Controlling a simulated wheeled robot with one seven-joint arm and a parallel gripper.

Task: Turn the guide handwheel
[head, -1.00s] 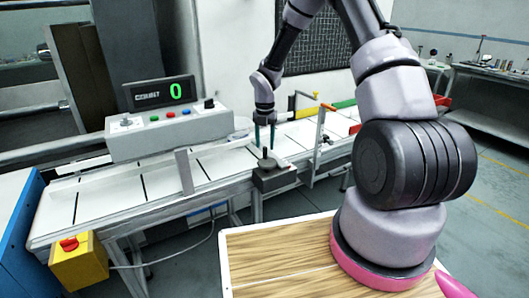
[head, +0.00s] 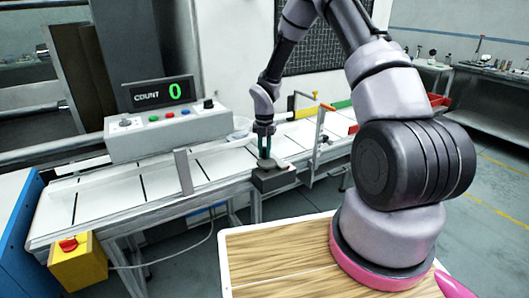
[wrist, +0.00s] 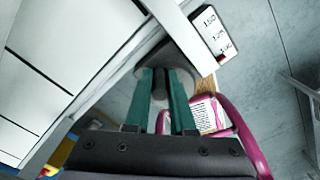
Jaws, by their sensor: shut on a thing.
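The guide handwheel (head: 267,164) is a small grey disc with an upright knob, on a dark block (head: 274,180) at the conveyor's front edge. My gripper (head: 266,150) points down over it, its two teal fingers on either side of the knob. In the wrist view the grey disc of the handwheel (wrist: 172,56) shows beyond the fingertips. My gripper (wrist: 160,80) is shut there on the dark knob, which partly hides between the fingers.
A control box (head: 170,131) with buttons and a green count display (head: 158,94) reading 0 stands behind the conveyor (head: 110,205). A yellow box with a red button (head: 78,262) hangs at front left. A numbered scale (wrist: 214,34) shows beside the handwheel in the wrist view.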

